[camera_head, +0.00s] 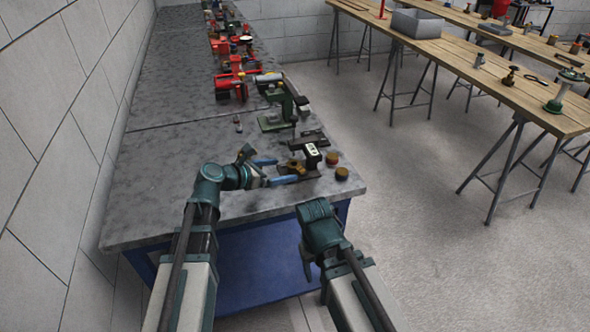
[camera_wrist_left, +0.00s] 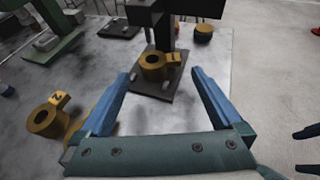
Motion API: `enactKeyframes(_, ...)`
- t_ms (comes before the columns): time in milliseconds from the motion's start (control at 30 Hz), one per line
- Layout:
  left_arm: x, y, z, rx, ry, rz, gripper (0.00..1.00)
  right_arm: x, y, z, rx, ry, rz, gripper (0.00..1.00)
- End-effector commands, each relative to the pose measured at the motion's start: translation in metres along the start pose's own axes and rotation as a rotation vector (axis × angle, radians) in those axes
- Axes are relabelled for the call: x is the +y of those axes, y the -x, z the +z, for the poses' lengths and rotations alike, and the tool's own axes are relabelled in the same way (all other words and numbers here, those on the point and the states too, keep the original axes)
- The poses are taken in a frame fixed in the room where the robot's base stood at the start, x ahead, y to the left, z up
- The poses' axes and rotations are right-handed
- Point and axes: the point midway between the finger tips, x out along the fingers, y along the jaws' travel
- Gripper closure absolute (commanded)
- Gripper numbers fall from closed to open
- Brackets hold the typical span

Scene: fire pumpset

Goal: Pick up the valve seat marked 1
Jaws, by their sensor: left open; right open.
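In the left wrist view a brass ring with a side tag (camera_wrist_left: 153,65) sits on a dark plate (camera_wrist_left: 150,86) below a black upright fixture. Its tag carries a small mark that looks like 1. It lies ahead of the space between my left gripper's blue fingers (camera_wrist_left: 162,82), which are open and empty. A second brass ring, marked 2 (camera_wrist_left: 43,120), lies to the left, outside the fingers. Another brass piece is partly hidden behind the left finger. In the head view my left gripper (camera_head: 284,171) is low over the bench. My right gripper (camera_head: 306,264) hangs in front of the bench edge.
A black fixture with a white label (camera_head: 313,154) stands by the left gripper. Two brown-topped cylinders (camera_head: 342,174) stand near the bench's right edge. A green device (camera_head: 277,118) and red pump parts (camera_head: 233,80) stand farther back. The bench's left side (camera_head: 150,190) is clear.

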Motion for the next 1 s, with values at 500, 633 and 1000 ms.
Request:
enactKeyframes(500,-0.001,-0.053,0.007,0.000,-0.001,-0.001,0.00,-0.001,-0.013,-0.001,0.000,0.000,0.000,0.38)
enactKeyframes(633,-0.001,-0.051,0.008,0.000,-0.001,0.000,0.00,-0.001,-0.013,-0.001,0.000,0.000,0.000,0.38)
enactKeyframes(1000,-0.001,-0.051,0.008,0.000,-0.001,0.000,0.59,-0.001,-0.012,-0.001,0.000,0.000,0.000,0.38)
